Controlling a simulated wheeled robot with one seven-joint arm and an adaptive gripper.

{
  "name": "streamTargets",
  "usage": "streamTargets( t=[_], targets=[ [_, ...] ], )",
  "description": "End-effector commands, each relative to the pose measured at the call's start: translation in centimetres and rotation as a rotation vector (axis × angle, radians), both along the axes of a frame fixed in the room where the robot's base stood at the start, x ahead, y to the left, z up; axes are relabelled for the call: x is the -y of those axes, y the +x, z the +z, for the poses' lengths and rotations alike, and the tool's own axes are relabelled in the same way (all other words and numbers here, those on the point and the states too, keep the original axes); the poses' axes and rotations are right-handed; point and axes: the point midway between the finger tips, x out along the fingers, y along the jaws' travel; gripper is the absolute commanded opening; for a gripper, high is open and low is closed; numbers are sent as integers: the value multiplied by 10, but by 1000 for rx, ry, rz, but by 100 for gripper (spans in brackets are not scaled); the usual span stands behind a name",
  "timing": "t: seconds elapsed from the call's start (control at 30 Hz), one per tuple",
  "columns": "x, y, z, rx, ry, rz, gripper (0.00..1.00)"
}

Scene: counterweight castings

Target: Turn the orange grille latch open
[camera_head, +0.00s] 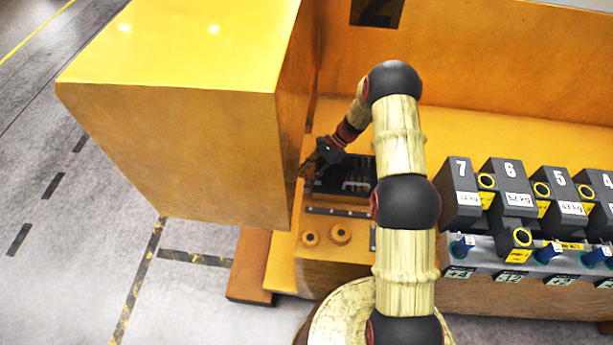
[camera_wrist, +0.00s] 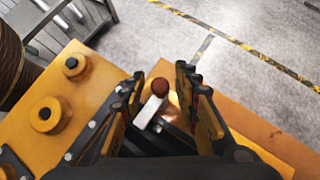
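In the wrist view a short pale lever (camera_wrist: 149,112) with a rounded reddish-brown knob (camera_wrist: 160,87) stands between my fingers; it appears to be the grille latch. My gripper (camera_wrist: 161,76) is open, with one finger on each side of the knob and gaps visible on both sides. In the head view my gripper (camera_head: 314,167) is at the left end of the dark slotted grille (camera_head: 355,184), close to the large yellow block. The latch itself is hidden there by my gripper and the block.
The large yellow block (camera_head: 175,120) rises just left of my gripper. Two round yellow bosses (camera_head: 340,234) sit on the ledge in front of the grille. Numbered grey weights (camera_head: 510,190) stand in a row at the right. The floor (camera_wrist: 240,50) beyond the ledge is clear.

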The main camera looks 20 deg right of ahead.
Motion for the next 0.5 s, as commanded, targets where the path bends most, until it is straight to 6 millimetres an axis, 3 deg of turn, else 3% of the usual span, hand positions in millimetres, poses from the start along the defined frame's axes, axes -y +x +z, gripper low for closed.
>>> streamTargets(
  t=[0.5],
  targets=[
    [0,-1,0,-2,0,1,0]
  ],
)
